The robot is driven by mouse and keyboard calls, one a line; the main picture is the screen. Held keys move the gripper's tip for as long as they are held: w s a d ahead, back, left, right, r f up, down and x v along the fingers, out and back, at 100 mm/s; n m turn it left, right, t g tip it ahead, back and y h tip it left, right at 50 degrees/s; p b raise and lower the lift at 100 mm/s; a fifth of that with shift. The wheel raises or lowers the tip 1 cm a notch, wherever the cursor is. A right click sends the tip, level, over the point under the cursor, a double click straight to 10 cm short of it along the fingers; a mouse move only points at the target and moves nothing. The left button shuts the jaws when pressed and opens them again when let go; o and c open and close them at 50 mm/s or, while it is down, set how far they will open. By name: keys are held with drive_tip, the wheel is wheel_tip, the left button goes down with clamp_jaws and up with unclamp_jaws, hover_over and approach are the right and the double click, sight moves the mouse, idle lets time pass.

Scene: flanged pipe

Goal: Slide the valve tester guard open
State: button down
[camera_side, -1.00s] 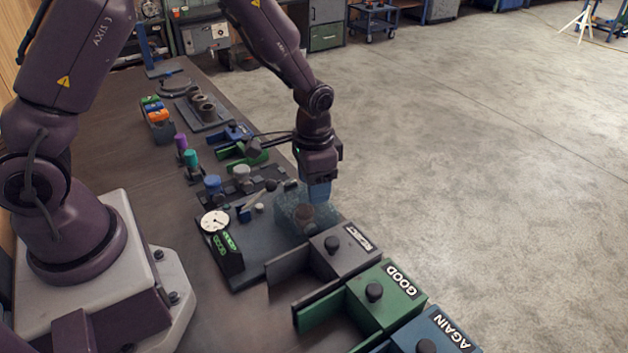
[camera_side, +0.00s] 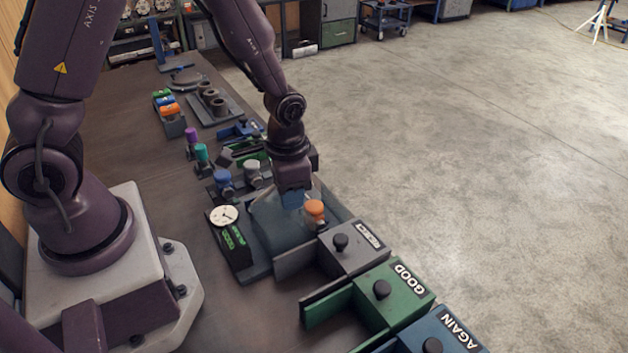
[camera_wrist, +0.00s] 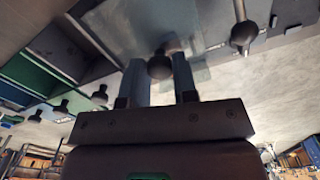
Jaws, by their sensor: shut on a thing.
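The valve tester is a dark base plate (camera_side: 258,270) with a round dial gauge (camera_side: 223,216) and a small green-lit panel (camera_side: 235,238). Its guard (camera_side: 270,224) is a bluish see-through cover on the plate, under my gripper. My gripper (camera_side: 293,203) points down and is shut on the guard's handle. In the wrist view, the fingers (camera_wrist: 160,85) straddle a dark round knob (camera_wrist: 160,65) above the clear guard (camera_wrist: 185,50).
Grey, green GOOD (camera_side: 400,290) and blue AGAIN (camera_side: 440,330) boxes with black knobs stand close in front of the tester. Open floor lies to the right of the bench.

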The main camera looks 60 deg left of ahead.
sight(280, 213)
drive_tip(key=shift+s, duration=1.05)
drive_tip(key=c, duration=0.9)
unclamp_jaws()
drive_tip(key=shift+r, duration=0.1)
wheel_tip(280, 213, up, 13)
